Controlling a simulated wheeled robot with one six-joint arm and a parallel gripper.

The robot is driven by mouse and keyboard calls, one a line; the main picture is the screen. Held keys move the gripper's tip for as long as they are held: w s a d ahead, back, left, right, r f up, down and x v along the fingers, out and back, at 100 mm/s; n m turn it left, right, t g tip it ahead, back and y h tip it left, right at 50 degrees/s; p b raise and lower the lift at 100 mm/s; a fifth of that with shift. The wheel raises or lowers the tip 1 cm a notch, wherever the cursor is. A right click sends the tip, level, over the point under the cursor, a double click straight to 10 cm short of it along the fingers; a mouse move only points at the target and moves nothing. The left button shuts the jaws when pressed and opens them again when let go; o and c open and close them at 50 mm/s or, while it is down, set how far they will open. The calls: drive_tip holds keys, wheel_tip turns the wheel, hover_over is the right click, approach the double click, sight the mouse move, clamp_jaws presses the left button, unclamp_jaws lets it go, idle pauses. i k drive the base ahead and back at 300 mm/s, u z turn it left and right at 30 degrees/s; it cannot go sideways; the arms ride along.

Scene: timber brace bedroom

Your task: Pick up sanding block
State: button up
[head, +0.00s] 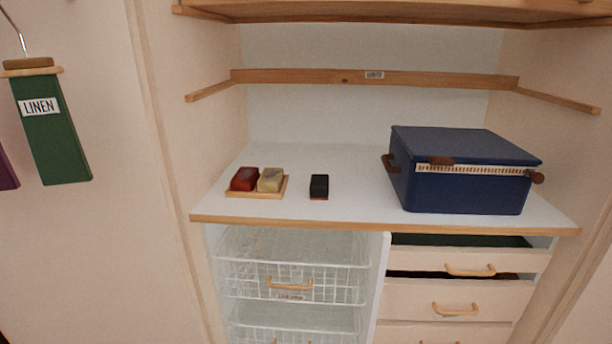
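A small black block with a thin reddish-brown bottom edge, which looks like the sanding block (319,185), sits on the white shelf top (350,165) near its front edge, left of centre. It stands clear of the things on both sides. My gripper is not in view.
Left of the block, a small wooden tray (256,194) holds a red block (244,179) and a cream block (270,180). A blue case (465,185) stands at the right. A wooden rail (350,77) runs above. Wire baskets (290,270) and drawers (460,300) are below.

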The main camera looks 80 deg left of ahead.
sight(319, 185)
drive_tip(key=u, duration=2.7)
